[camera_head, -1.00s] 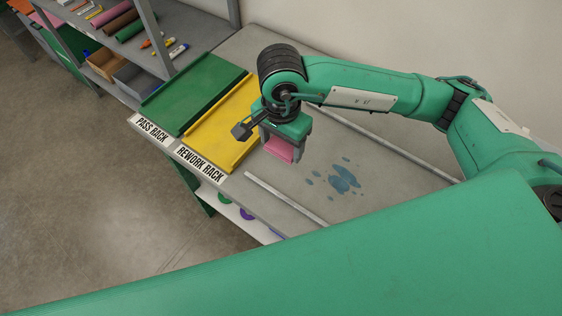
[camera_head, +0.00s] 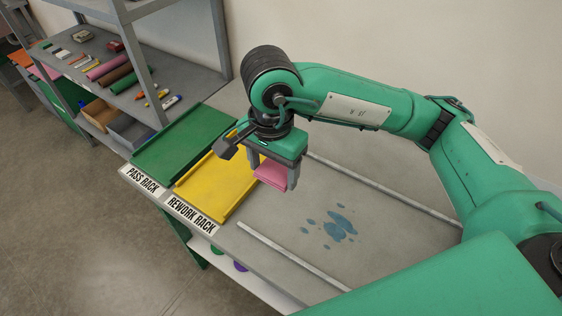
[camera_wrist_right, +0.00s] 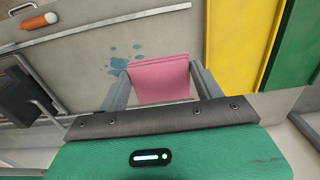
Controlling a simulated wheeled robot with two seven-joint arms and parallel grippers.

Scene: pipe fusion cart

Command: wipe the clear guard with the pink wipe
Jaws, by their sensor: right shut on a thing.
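The pink wipe (camera_head: 271,174) is folded flat and held between the fingers of my right gripper (camera_head: 272,181), above the bench. The right wrist view also shows the wipe (camera_wrist_right: 160,80) between both fingers. The clear guard is see-through and hard to make out; a flat area (camera_head: 390,236) with blue smears (camera_head: 338,227) lies between two pale rails. The wipe is to the left of and beyond the smears in the head view, apart from them. My left gripper is not in view.
A yellow rework rack (camera_head: 208,194) and a green pass rack (camera_head: 180,146) lie left of my right gripper. Shelving (camera_head: 150,100) stands at the back left. A near rail (camera_head: 290,255) and a far rail (camera_head: 385,190) edge the smeared area.

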